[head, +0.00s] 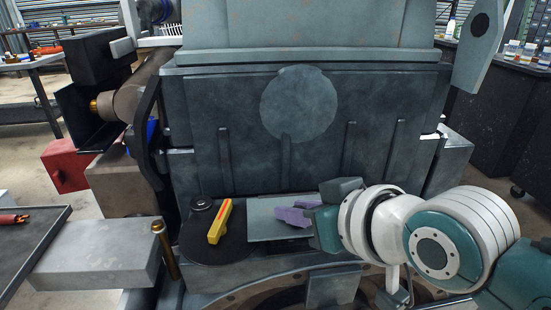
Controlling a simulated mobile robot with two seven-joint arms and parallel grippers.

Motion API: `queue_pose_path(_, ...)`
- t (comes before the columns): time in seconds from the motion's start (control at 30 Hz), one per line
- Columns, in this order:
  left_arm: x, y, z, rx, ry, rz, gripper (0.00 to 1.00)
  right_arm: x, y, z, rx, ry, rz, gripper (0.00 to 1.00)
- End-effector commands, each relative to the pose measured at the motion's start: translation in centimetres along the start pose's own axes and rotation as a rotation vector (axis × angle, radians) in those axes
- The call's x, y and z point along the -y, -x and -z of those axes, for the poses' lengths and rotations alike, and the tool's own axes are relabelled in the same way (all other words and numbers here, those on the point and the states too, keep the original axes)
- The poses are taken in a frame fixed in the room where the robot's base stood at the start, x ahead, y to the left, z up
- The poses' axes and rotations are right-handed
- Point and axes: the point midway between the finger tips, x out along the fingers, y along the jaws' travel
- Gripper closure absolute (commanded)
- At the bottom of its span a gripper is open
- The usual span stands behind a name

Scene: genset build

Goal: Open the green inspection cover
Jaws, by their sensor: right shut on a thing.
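My right gripper (318,212) comes in from the right, low in front of the machine, its jaws pointing left. It is shut on a purple piece (292,216) at its jaw ends. The purple piece lies over a flat pale grey-green plate (262,221); I cannot tell whether it is fixed to the plate. No bright green cover stands out, and I cannot tell whether this plate is the inspection cover. The gripper hides the plate's right end. My left gripper is not in view.
A yellow tool (220,222) and a black round cap (201,204) lie just left of the plate. The large dark machine housing (225,100) rises behind. A grey block (98,255), a brass post (166,250) and a dark tray (40,240) are at the left.

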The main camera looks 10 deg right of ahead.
Motion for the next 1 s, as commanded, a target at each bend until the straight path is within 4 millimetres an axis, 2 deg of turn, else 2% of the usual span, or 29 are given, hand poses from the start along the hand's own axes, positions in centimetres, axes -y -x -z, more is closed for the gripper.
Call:
queue_pose_path(0.03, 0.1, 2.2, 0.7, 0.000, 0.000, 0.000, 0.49, 0.0, 0.7, 1.5, 0.036, -0.011, 0.004, 1.00)
queue_pose_path(0.3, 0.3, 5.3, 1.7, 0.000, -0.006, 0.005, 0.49, -0.3, 0.3, 2.8, 0.217, -0.081, 0.033, 1.00)
queue_pose_path(0.6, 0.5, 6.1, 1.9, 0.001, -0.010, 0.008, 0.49, -0.6, -0.1, 3.7, 0.349, -0.133, 0.056, 1.00)
queue_pose_path(1.0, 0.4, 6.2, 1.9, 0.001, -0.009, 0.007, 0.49, -0.7, -0.3, 3.8, 0.391, -0.149, 0.062, 1.00)
